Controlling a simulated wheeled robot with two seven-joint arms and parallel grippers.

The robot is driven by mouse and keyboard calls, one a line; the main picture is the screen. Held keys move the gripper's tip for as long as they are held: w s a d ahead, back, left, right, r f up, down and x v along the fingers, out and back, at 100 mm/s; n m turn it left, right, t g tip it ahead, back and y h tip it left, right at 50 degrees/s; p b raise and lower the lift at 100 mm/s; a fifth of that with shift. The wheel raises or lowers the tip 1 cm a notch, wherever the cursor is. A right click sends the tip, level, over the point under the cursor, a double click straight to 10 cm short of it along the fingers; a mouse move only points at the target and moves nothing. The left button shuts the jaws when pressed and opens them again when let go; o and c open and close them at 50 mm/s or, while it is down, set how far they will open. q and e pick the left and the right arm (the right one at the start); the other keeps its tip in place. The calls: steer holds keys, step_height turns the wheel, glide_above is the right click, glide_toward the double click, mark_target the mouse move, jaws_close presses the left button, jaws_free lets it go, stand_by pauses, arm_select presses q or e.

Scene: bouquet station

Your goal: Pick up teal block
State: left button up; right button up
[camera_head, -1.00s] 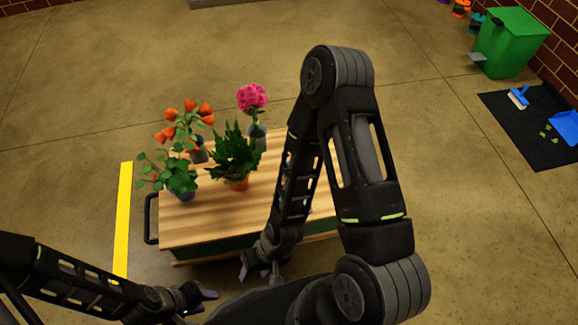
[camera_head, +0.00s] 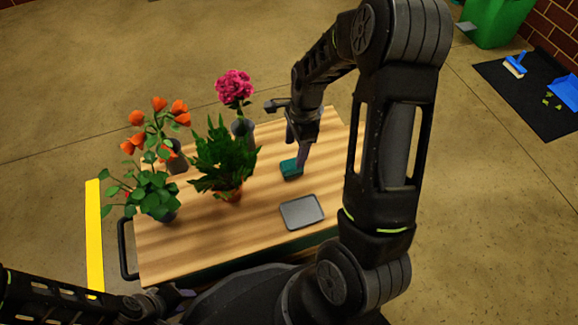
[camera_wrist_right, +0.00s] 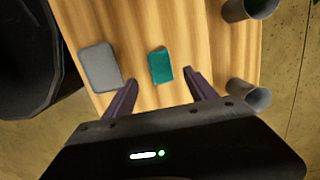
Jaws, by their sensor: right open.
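The teal block (camera_head: 291,170) lies on the wooden table top (camera_head: 258,228), behind the grey tray. In the right wrist view the teal block (camera_wrist_right: 160,66) lies just beyond the fingertips, between their lines. My right gripper (camera_head: 287,132) is above the table close to the block, and its lower finger overlaps the block's edge in the head view. In the wrist view my right gripper (camera_wrist_right: 163,82) is open with nothing between its fingers. My left gripper (camera_head: 182,296) is low at the front left, away from the block and partly hidden, so its opening is unclear.
A grey tray (camera_head: 302,211) lies in front of the block. A green leafy plant (camera_head: 222,158), orange flowers (camera_head: 157,121) and a pink flower (camera_head: 234,86) in a grey vase (camera_head: 243,130) stand on the left. A grey cup (camera_head: 177,160) stands among them.

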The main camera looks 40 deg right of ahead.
mark_target(292, 163)
steer(key=shift+f, duration=0.1)
steer(key=shift+w+a+f+b, duration=0.15)
steer(key=shift+f+b, duration=0.45)
steer(key=shift+f, duration=0.65)
steer(key=f+b, duration=0.1)
steer(key=f, duration=0.1)
steer(key=f+b, duration=0.2)
steer(key=shift+a+f, duration=0.2)
steer(key=shift+f, duration=0.1)
steer(key=shift+a+f+b, duration=0.1)
steer(key=shift+f+b, duration=0.2)
steer(key=shift+f, duration=0.05)
steer(key=shift+c, duration=0.2)
